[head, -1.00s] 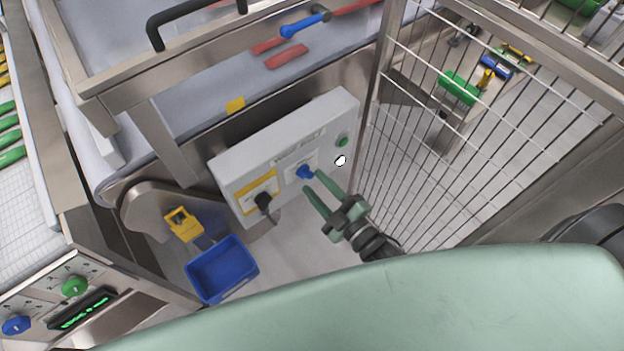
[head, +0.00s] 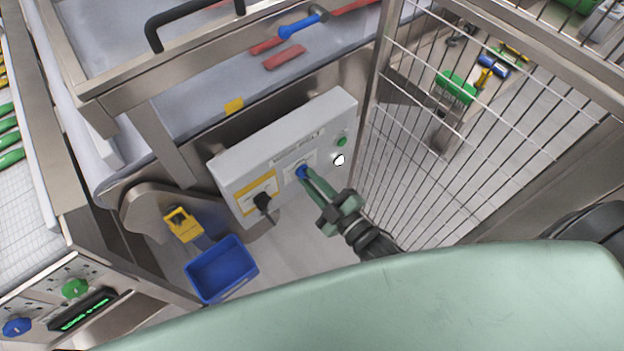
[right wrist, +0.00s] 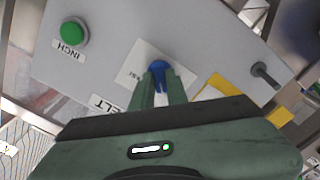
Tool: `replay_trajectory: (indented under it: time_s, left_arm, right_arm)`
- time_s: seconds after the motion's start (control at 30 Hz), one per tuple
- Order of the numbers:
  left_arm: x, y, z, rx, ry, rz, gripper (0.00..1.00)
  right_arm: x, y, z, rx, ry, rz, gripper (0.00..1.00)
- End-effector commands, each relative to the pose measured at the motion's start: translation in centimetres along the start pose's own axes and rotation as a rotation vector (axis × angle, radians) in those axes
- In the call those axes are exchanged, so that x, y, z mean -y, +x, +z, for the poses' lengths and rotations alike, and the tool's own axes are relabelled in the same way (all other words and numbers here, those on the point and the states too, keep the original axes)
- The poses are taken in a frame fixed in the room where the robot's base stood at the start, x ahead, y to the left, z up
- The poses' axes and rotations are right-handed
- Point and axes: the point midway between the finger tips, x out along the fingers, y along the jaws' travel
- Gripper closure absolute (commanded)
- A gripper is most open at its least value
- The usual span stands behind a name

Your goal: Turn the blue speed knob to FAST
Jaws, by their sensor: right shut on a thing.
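The blue speed knob (head: 301,171) sits on a white label plate in the middle of the grey control box (head: 232,162). My right gripper (head: 305,173) is shut on the knob, with its fingers reaching in from the lower right. In the right wrist view the blue knob (right wrist: 158,67) shows between the two green fingertips (right wrist: 159,80). The fingers cover part of the label, and I cannot read which mark the knob points to. My left gripper is not in view.
A blue bin (head: 222,270) is below left. A wire mesh fence (head: 440,150) stands close on the right.

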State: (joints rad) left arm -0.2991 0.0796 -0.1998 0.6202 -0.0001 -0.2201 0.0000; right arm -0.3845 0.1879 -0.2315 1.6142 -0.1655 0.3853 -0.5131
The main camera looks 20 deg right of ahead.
Motion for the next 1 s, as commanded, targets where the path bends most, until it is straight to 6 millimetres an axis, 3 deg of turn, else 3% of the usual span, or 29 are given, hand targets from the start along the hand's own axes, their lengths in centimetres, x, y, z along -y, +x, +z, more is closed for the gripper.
replay_trajectory:
  time_s: [0.27,1.0]
  left_arm:
    - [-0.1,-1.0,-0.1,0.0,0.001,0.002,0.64]
    - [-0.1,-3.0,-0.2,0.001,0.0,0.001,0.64]
  right_arm:
    - [-0.1,0.0,-0.1,0.001,0.165,-0.002,1.0]
    - [-0.1,0.0,0.1,0.002,0.862,-0.002,1.0]
